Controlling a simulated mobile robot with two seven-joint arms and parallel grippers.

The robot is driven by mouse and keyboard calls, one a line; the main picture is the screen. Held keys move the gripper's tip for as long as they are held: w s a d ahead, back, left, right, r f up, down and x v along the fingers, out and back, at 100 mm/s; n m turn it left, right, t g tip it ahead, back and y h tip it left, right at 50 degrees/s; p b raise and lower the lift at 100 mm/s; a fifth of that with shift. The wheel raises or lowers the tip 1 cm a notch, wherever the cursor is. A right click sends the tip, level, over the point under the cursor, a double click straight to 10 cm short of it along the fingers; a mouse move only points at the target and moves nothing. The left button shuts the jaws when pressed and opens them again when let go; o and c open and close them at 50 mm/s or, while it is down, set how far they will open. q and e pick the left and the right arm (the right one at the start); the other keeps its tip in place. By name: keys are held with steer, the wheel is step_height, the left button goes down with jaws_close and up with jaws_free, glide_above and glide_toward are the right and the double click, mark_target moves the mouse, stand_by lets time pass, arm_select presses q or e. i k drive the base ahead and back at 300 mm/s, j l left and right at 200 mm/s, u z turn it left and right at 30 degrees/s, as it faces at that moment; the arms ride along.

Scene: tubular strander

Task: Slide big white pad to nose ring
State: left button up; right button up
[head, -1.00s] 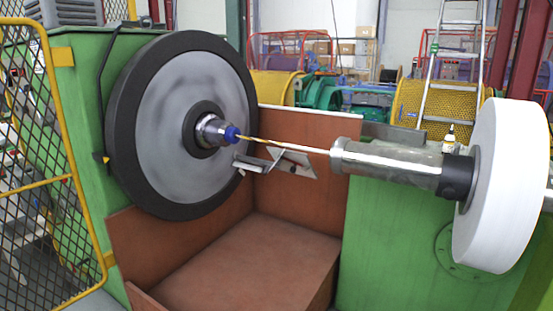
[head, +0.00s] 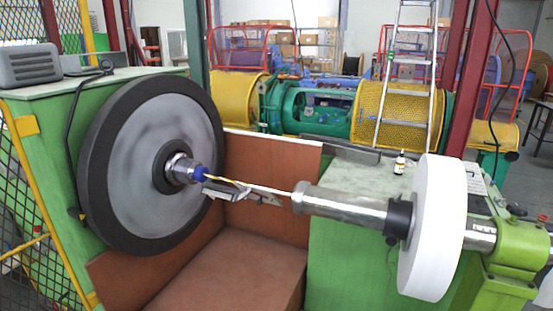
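The big white pad (head: 432,228) is a thick white disc on the right in the head view. It sits upright around the horizontal metal shaft (head: 345,206), right beside a black collar (head: 398,219). What looks like the nose ring is the blue ring (head: 199,173) at the tip of the metal hub (head: 181,169) on the big grey wheel (head: 130,165); I cannot be sure of this. A thin yellow and white strand (head: 245,184) runs from the blue tip to the shaft's left end. Neither of my grippers is in view.
A brown open trough (head: 235,275) lies below the strand, with a small metal bracket (head: 240,195) above it. A green bearing block (head: 518,250) holds the shaft at the right. A small bottle (head: 399,163) stands on the green top behind the shaft. A mesh fence (head: 40,225) is at the left.

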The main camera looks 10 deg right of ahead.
mark_target(430, 226)
steer(key=z, duration=1.25)
steer(key=l+z, duration=0.1)
steer(key=l, duration=0.25)
steer(key=i+l, duration=0.15)
steer(key=l, duration=0.15)
steer(key=i+l+z, duration=0.15)
steer(key=l, duration=0.2)
steer(key=k, duration=0.05)
